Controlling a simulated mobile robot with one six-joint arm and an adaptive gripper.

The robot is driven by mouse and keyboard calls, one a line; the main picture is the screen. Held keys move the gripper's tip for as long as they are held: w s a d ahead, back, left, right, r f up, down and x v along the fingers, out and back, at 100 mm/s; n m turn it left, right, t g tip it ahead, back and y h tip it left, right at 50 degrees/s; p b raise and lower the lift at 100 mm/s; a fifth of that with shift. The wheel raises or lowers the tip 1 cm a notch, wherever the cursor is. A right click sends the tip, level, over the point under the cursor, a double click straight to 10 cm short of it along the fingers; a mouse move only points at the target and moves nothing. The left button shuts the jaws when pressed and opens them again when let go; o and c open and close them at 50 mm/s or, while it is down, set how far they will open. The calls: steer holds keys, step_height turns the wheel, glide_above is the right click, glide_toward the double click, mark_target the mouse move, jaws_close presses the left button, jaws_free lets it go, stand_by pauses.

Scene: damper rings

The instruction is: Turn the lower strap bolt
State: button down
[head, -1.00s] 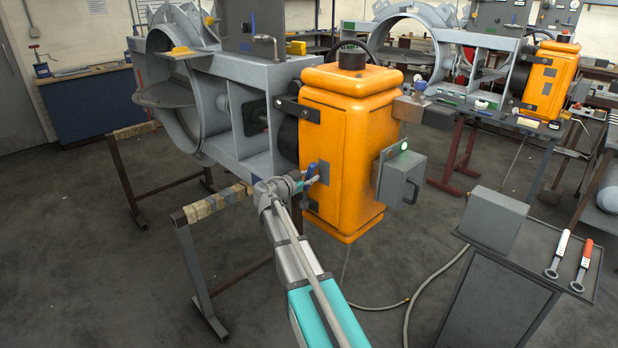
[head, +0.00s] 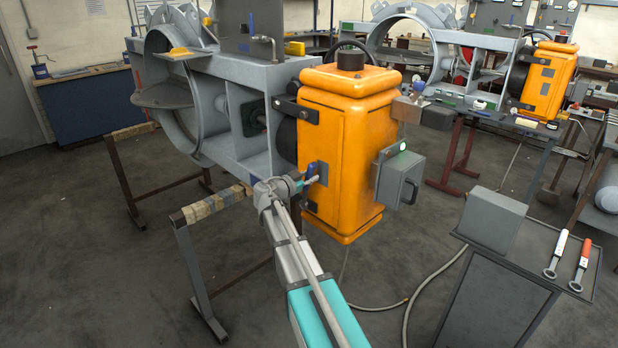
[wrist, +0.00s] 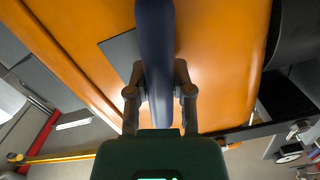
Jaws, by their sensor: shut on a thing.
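The orange actuator housing (head: 345,150) is fixed beside the grey damper ring frame. A dark strap piece (head: 312,206) shows low on its left edge; a black bar also crosses the wrist view (wrist: 243,132). I cannot make out the lower strap bolt itself. My gripper (head: 310,181) is at the housing's lower left face. In the wrist view, my gripper (wrist: 159,85) is shut on a dark blue bar-like handle (wrist: 155,40), one finger on each side. The handle stands in front of the orange face and a grey plate (wrist: 124,54). Its far end is out of view.
A grey box (head: 405,178) with a green light is on the housing's right side. At right, a dark cart (head: 520,262) carries a white-handled wrench (head: 556,254) and a red-handled wrench (head: 581,262). A trestle (head: 190,240) stands left of my arm.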

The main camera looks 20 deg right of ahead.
steer(key=shift+w+d, duration=0.15)
steer(key=shift+d, duration=0.35)
steer(key=shift+c, duration=2.1)
jaws_free()
steer(key=c, duration=0.4)
